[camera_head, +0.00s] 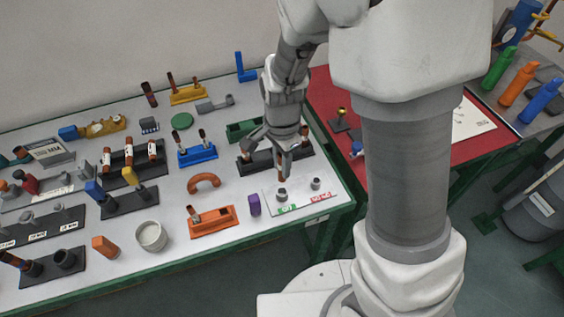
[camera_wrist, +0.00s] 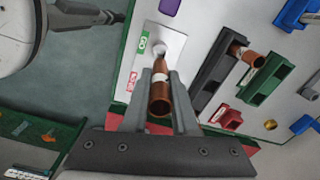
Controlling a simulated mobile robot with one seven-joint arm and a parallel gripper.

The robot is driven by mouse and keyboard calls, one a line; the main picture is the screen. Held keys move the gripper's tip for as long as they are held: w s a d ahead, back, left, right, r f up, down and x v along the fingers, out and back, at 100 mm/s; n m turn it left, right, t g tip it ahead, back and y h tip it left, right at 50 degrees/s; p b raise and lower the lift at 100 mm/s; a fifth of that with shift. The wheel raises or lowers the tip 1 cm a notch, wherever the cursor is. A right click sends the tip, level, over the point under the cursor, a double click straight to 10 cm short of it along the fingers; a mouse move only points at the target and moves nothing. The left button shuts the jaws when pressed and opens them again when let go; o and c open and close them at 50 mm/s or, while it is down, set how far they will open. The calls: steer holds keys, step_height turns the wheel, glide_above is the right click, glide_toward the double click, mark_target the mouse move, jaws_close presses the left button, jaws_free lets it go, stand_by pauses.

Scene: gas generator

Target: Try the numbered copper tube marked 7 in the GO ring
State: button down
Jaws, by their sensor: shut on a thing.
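My gripper (camera_head: 283,172) is shut on a copper tube, which hangs roughly upright between the fingers. In the wrist view the tube (camera_wrist: 160,98) points away between the fingertips (camera_wrist: 158,82), with a pale band on it; I cannot read a number. The grey GO ring (camera_head: 281,195) stands on a white plate (camera_head: 268,200) by a green label, directly below the tube. I cannot tell whether the tube's lower end touches or enters it. The NO-GO ring (camera_head: 316,184) stands to its right, by a red label (camera_head: 320,197). The green GO label (camera_wrist: 143,46) also shows in the wrist view.
A dark rack (camera_head: 262,166) with upright copper tubes stands just behind the gripper. A purple block (camera_head: 254,205) and an orange holder (camera_head: 213,224) lie left of the plate. The table's green front edge (camera_head: 300,222) is close. Several other fixtures crowd the table's left.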

steer(key=shift+f+b, duration=1.7)
steer(key=shift+f, duration=0.8)
steer(key=shift+f, duration=0.2)
steer(key=shift+f+b, duration=0.8)
steer(key=shift+f, duration=0.5)
steer(key=shift+r+p, duration=1.6)
steer(key=shift+r+p, duration=1.85)
steer(key=shift+r, duration=0.15)
